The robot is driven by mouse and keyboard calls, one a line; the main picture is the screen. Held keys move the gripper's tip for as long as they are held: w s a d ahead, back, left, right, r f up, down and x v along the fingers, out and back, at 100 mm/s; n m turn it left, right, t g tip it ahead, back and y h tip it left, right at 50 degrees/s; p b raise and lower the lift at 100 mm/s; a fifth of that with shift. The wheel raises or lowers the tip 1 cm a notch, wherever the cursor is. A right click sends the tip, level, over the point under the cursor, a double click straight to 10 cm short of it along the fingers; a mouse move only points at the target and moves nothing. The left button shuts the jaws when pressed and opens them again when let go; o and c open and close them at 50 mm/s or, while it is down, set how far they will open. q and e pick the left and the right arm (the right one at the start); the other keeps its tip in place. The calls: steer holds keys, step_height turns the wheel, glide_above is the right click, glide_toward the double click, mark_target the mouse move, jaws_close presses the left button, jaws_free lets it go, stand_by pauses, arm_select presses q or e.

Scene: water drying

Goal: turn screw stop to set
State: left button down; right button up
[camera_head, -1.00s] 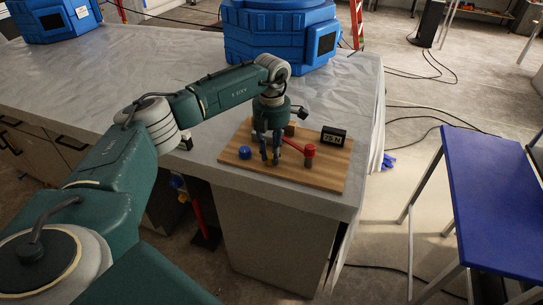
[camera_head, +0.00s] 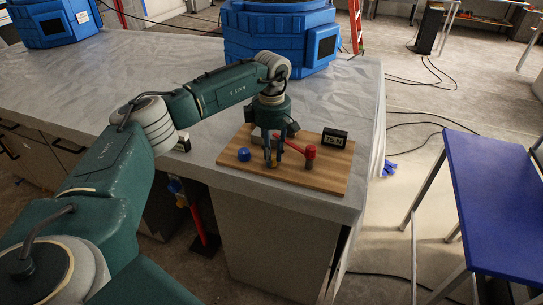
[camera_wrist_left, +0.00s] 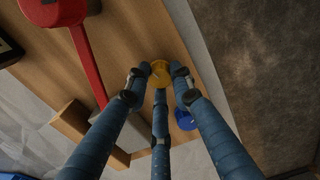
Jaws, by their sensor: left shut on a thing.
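A wooden board (camera_head: 312,180) on the workbench's near right corner carries the fixture. My left gripper (camera_head: 273,162) points down over the board. In the left wrist view its three fingers (camera_wrist_left: 160,78) are closed around a round yellow knob (camera_wrist_left: 160,74), which appears to be the screw stop. The fingers hide the knob in the head view. A red lever (camera_head: 294,147) with a round red end (camera_head: 310,152) lies beside the gripper; it also shows in the left wrist view (camera_wrist_left: 87,62). A blue knob (camera_head: 243,154) stands to the gripper's left, apart from it. My right gripper is not in view.
A small black display (camera_head: 334,137) stands at the board's back right; its digits are too small to read surely. A wooden block (camera_wrist_left: 70,120) is near the lever. Large blue cases (camera_head: 280,35) stand at the back. A blue-topped table (camera_head: 490,200) is at right.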

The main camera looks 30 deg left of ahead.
arm_select(q)
steer(key=shift+w+r+m, duration=0.1)
steer(key=shift+r+m, duration=0.05)
steer(key=shift+m, duration=1.05)
steer(key=c, duration=1.5)
jaws_free()
step_height(320, 180, up, 12)
